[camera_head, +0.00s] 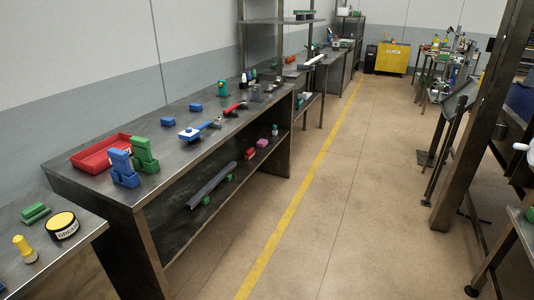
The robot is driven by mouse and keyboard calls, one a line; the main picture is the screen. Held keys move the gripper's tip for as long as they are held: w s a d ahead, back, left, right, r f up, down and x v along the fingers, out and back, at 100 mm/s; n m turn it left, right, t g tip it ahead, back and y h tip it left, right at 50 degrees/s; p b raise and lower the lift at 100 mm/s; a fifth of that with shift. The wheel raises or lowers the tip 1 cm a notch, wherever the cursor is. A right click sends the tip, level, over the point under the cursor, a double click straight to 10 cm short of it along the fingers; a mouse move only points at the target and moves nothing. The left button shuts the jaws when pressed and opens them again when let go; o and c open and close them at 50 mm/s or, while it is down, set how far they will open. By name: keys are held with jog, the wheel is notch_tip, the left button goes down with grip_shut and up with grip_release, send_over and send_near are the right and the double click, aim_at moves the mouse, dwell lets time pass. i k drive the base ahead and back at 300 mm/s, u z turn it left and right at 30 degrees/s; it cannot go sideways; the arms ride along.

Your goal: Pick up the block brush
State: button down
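I cannot identify the block brush for certain at this distance. A green block-shaped item (36,213) lies on the near left table and may be a brush. A blue-and-white item (190,133) and small blue blocks (168,122) lie on the long metal workbench (165,167). Too little detail shows to tell whether any has bristles. My gripper is not in view.
A yellow-lidded tin (62,225) and a yellow-topped item (24,248) stand on the near left table (75,250). A red tray (92,157) and blue and green upright pieces (123,169) are on the workbench. The aisle with the yellow line (290,212) is clear; metal frames stand right.

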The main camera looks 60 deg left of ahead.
aim_at(249, 154)
jog(key=z, duration=0.9)
jog(key=k, duration=0.15)
jog(key=u, duration=3.2)
jog(key=k, duration=0.6)
jog(key=z, duration=0.15)
jog(key=i, duration=0.6)
jog(key=u, duration=0.05)
